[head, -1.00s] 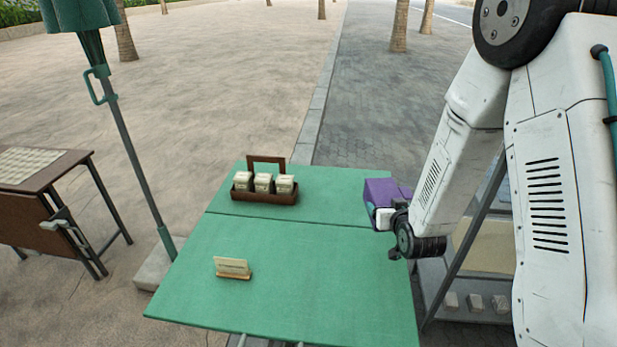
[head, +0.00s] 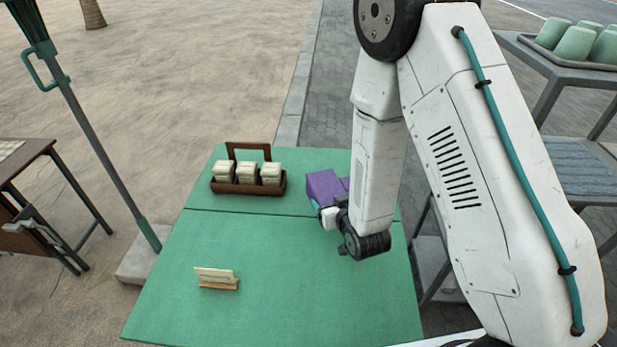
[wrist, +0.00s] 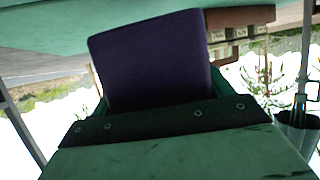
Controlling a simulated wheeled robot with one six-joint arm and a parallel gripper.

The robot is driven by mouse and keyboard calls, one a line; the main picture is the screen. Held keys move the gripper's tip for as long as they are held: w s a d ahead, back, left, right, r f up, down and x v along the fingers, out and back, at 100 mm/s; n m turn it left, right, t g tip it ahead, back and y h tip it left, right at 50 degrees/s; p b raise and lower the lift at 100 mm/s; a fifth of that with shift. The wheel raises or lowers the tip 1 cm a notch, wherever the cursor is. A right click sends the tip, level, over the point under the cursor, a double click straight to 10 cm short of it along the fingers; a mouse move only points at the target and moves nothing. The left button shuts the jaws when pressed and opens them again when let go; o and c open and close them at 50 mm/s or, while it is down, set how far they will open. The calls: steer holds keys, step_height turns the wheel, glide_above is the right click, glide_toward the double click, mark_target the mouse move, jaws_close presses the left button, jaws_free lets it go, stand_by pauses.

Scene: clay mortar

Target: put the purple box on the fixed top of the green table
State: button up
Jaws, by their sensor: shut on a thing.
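The purple box (head: 324,187) is held in my gripper (head: 330,212) over the right side of the green table (head: 270,262), near its seam. I cannot tell whether the box touches the surface. A thin seam runs across the green top and splits it into a far and a near panel. In the wrist view, which looks upside down, the dark purple box (wrist: 150,60) sits between the jaws of my gripper (wrist: 160,118), with the green tabletop (wrist: 50,32) along the upper edge. My arm hides part of the table's right side.
A brown caddy (head: 248,188) with white jars stands on the far panel, left of the box. A small card stand (head: 217,279) is on the near panel. A pole (head: 108,150) stands left of the table. A grey rack (head: 560,75) with green cups is at right.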

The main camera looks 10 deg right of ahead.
steer(key=w+d, duration=0.3)
steer(key=w+d+f, duration=0.1)
steer(key=w+d, duration=0.2)
steer(key=w, duration=0.1)
steer(key=w+d, duration=0.3)
steer(key=w, duration=0.1)
steer(key=shift+w+d+f, duration=0.2)
steer(key=shift+d, duration=0.1)
steer(key=shift+w+d+f, duration=0.1)
steer(key=shift+f, duration=0.8)
steer(key=shift+w+d+f, duration=0.1)
steer(key=shift+f, duration=0.8)
steer(key=shift+a, duration=0.1)
